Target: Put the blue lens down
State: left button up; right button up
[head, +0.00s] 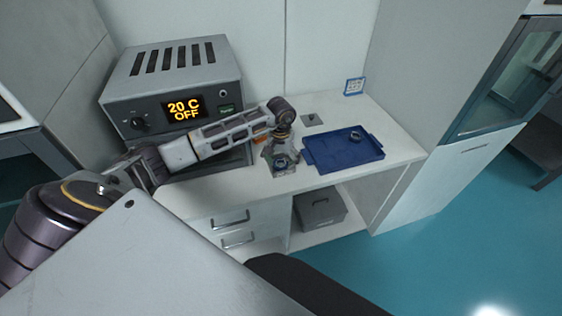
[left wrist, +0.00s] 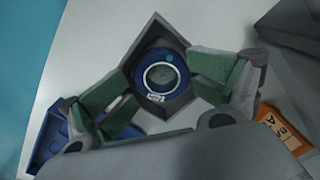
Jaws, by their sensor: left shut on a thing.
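The blue lens (left wrist: 160,76) is a round ring with a clear centre and a small white label, seen in the left wrist view. My left gripper (head: 282,160) is shut on it, with green-padded fingers at two sides of the ring. A grey square holder (left wrist: 153,31) frames the lens from below; in the head view the holder (head: 285,173) is at the counter's front edge under my gripper. I cannot tell whether the lens touches the holder. My right gripper is not in view.
A blue tray (head: 325,163) with a small ring-shaped piece (head: 355,136) lies to the right. A grey device (head: 170,75) reading "20 C OFF" stands at the left. A small grey plate (head: 312,120) lies behind. The counter's right end is clear.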

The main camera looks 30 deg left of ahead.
aim_at(280, 163)
pick_arm(q)
jog(key=shift+s, duration=0.1)
jog(key=shift+a+r+p, duration=0.15)
jog(key=shift+r+p, duration=0.45)
jog(key=shift+p, duration=0.25)
notch_tip(280, 163, up, 12)
jog(key=p, duration=0.4)
jog(key=shift+w, duration=0.2)
